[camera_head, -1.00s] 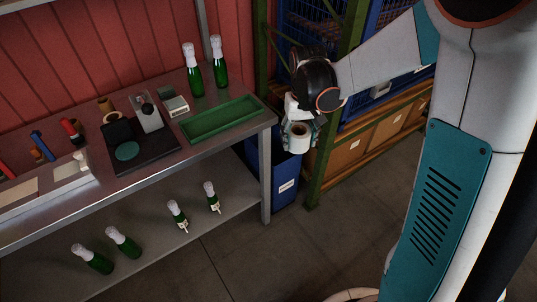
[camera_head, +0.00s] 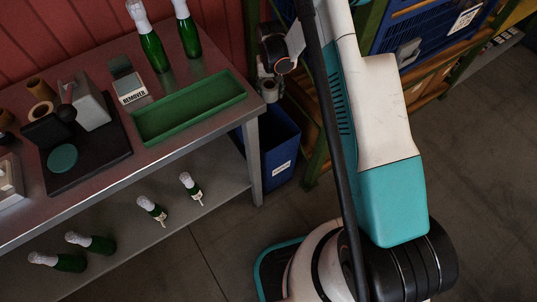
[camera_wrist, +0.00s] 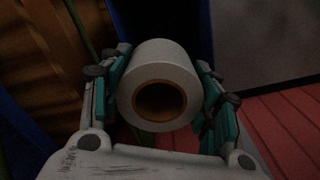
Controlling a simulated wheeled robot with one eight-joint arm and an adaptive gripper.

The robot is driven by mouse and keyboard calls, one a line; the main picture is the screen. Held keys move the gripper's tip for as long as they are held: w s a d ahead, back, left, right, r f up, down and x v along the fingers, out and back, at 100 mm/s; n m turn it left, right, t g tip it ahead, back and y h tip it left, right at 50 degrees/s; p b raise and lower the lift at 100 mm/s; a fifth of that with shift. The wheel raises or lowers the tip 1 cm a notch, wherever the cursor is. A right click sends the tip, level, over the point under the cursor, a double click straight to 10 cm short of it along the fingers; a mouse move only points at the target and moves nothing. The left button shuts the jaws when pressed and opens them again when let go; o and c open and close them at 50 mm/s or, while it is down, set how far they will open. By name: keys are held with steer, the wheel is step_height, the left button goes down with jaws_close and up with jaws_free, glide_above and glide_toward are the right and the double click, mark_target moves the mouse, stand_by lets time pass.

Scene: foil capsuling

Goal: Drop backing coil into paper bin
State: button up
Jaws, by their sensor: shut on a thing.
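The backing coil (camera_wrist: 160,72) is a white paper roll with a brown core. In the wrist view my gripper (camera_wrist: 163,92) is shut on it, with a teal-padded finger on each side. In the head view the coil (camera_head: 269,91) is small and partly hidden by my gripper (camera_head: 270,88), just right of the table's far corner. The paper bin seems to be the blue bin (camera_head: 280,150) with a white label, on the floor beside the table's right end. The coil is above its back part in the picture; the exact height over it cannot be told.
The metal table (camera_head: 190,152) carries a green tray (camera_head: 190,106), a dark device (camera_head: 88,150) and green bottles (camera_head: 153,48). More bottles (camera_head: 152,209) are on its lower shelf. A rack with blue crates (camera_head: 418,40) and a green post stands to the right.

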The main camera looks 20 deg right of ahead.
step_height(320, 180, down, 14)
steer(key=w+b, duration=0.1)
steer(key=b, duration=0.2)
steer(key=shift+w+r+b, duration=0.15)
steer(key=shift+r+b, duration=0.05)
steer(key=shift+b, duration=0.1)
steer(key=o, duration=1.2)
step_height(320, 180, up, 12)
steer(key=shift+r, duration=0.1)
